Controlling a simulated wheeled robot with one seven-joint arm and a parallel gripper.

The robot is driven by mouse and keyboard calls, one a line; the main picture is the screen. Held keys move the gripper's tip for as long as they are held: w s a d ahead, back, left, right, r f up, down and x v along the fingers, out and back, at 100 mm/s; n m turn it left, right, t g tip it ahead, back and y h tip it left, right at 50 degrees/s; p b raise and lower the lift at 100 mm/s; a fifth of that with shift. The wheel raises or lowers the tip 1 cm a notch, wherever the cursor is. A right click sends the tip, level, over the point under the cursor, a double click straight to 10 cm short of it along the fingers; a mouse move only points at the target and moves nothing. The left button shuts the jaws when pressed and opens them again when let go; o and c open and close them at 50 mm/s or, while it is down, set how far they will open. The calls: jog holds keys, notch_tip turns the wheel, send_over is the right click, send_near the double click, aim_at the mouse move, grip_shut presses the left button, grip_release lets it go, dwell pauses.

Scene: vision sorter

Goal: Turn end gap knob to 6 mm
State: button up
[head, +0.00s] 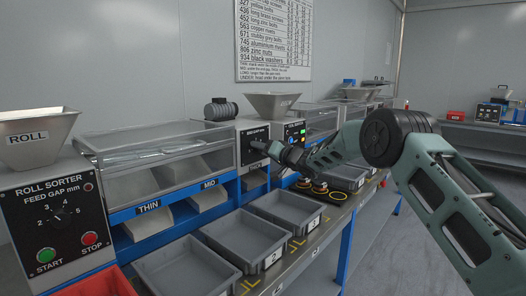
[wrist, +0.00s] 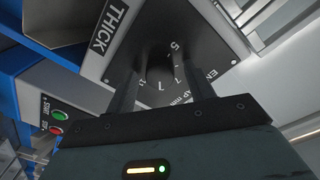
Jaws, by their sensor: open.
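The end gap panel (wrist: 205,45) is a black plate with white numerals, a 5 and 7 among them, beside a THICK label. It also shows in the head view (head: 252,146), on the front of the sorter's far end. The dark end gap knob (wrist: 157,66) sits on it in the wrist view, between my fingers and partly lost in shadow. I cannot tell which number it points to. My gripper (wrist: 160,76) is open, with one finger on each side of the knob; contact cannot be told. In the head view my gripper (head: 268,148) is in front of the panel and hides part of it.
The roll sorter panel (head: 58,222) with its feed gap knob and buttons is at the left. Grey bins (head: 180,272) stand along the bench front. A clear cover (head: 160,140) lies above the THIN and MID chutes. A START/STOP box (wrist: 50,115) is near the gripper.

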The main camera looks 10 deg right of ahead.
jog(key=c, duration=1)
jog(key=shift+o, duration=0.2)
jog(key=shift+n, duration=0.3)
jog(key=n+b, duration=0.3)
jog(key=n, duration=0.7)
jog(key=n+y+b, duration=0.1)
jog(key=n+b, duration=0.3)
jog(key=n, duration=0.5)
jog(key=shift+w+d+f+n+b, duration=0.1)
jog(key=shift+d+f+n+b, duration=0.05)
jog(key=shift+n+b, duration=0.2)
jog(key=shift+n, duration=0.25)
jog(key=o, duration=1)
jog(key=shift+c, duration=0.2)
